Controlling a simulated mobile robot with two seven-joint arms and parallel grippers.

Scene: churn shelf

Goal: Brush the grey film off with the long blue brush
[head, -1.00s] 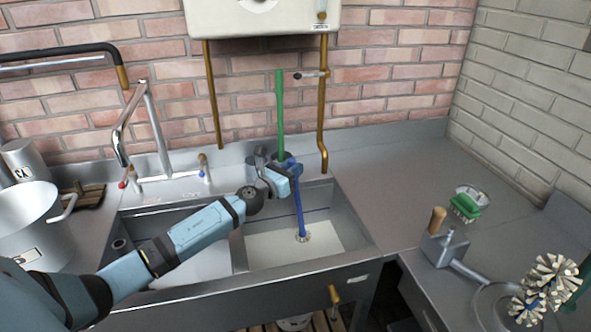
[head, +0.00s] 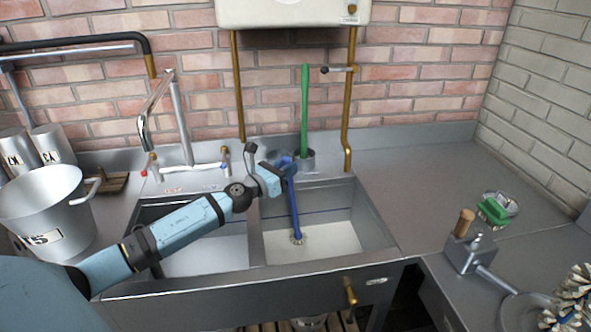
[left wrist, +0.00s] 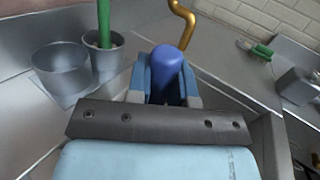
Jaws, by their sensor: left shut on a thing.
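My left gripper (head: 284,173) is shut on the long blue brush (head: 294,210). In the head view the brush slants steeply down into the right sink basin, and its pale bristle head meets the whitish basin floor (head: 335,238). In the left wrist view the rounded end of the blue handle (left wrist: 170,68) sticks up between the fingers of my left gripper (left wrist: 165,92). A grey film cannot be told clearly from the pale floor of the basin. My right gripper is not in view.
A green-handled tool (head: 304,105) stands in a metal pot (head: 305,160) behind the sink. A green scrubbing brush (head: 494,211) lies on the right counter. A large metal pot (head: 45,200) stands left; the tap (head: 180,120) rises behind the left basin.

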